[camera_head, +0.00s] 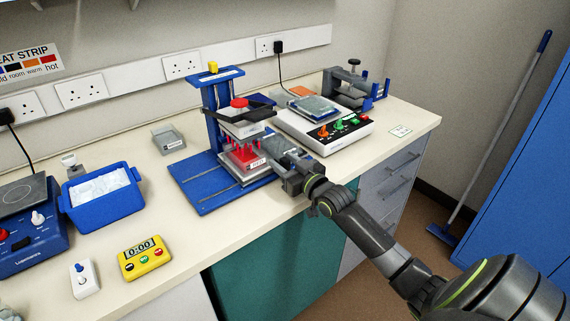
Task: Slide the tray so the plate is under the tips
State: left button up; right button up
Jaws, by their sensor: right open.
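A blue pipetting stand (209,101) rises from a blue base board (196,192) with pale rails. Its head (243,127), grey and white with a red knob (239,103), sits above a red block (240,158) with a white label on its front. The block stands on a low tray at the base's right part; the tray's far side is largely hidden. I cannot tell the tips from the block under the head. My right gripper (281,156) is open, just right of the red block, close to the tray's right side; contact is unclear. My left gripper is out of view.
Right of the stand is a white device (325,130) with coloured knobs, and a dark clamp stand (350,88) behind it. Left are a blue ice tub (103,211), a yellow timer (145,258) and a grey box (168,139).

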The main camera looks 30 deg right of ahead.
grip_shut()
jog(key=shift+s+a+p, duration=0.1)
jog(key=shift+a+p, duration=0.25)
jog(key=shift+a, duration=0.15)
jog(key=a+p, duration=0.1)
jog(key=a, duration=0.2)
jog(key=a+p, duration=0.1)
jog(key=a, duration=0.3)
jog(key=s+a+p, duration=0.1)
jog(key=a, duration=0.3)
jog(key=shift+a, duration=0.25)
jog(key=shift+a+f, duration=0.1)
jog(key=shift+f, duration=0.1)
